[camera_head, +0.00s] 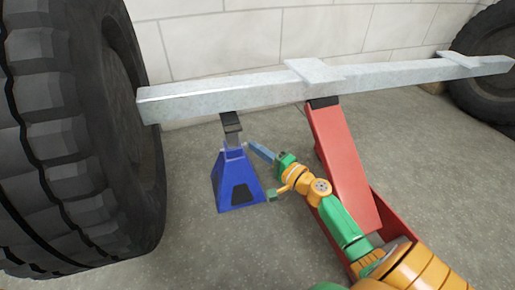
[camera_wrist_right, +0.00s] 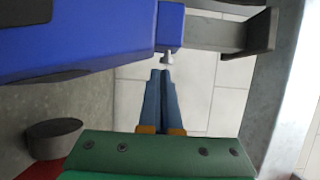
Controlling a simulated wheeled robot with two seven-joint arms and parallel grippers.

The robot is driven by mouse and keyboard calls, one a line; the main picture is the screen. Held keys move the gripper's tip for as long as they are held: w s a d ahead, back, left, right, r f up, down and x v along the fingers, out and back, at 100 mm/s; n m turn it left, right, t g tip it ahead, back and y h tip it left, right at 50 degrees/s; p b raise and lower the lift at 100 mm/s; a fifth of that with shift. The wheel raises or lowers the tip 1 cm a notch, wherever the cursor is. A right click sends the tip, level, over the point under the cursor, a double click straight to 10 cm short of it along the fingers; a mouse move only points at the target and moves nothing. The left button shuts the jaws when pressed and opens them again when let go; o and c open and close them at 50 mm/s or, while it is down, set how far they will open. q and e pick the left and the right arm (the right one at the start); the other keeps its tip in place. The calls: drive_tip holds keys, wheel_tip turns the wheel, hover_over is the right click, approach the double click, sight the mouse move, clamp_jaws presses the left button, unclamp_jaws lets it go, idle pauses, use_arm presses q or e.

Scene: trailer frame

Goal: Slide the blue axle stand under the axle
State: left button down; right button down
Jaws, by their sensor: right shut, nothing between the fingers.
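The blue axle stand (camera_head: 238,185) stands upright on the floor near the left tyre. Its dark saddle (camera_head: 231,121) shows just below the lower edge of the grey axle (camera_head: 215,98); whether they touch I cannot tell. My right gripper (camera_head: 262,152) is shut and empty beside the stand's upper right side. In the right wrist view, the closed blue fingers (camera_wrist_right: 160,82) point at a small pale pin by the stand's blue body (camera_wrist_right: 75,35). A small gap seems to separate fingertips and pin. The axle (camera_wrist_right: 295,90) runs along the right edge there. My left gripper is out of view.
A red jack (camera_head: 345,165) reaches up to the axle right of the stand, close beside my right arm. Large tyres (camera_head: 75,130) stand at the left and far right (camera_head: 490,70). A pale block wall (camera_head: 225,45) closes the back. Open concrete lies in front of the stand.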

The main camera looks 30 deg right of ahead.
drive_tip(key=shift+a, duration=0.9)
drive_tip(key=shift+r, duration=0.1)
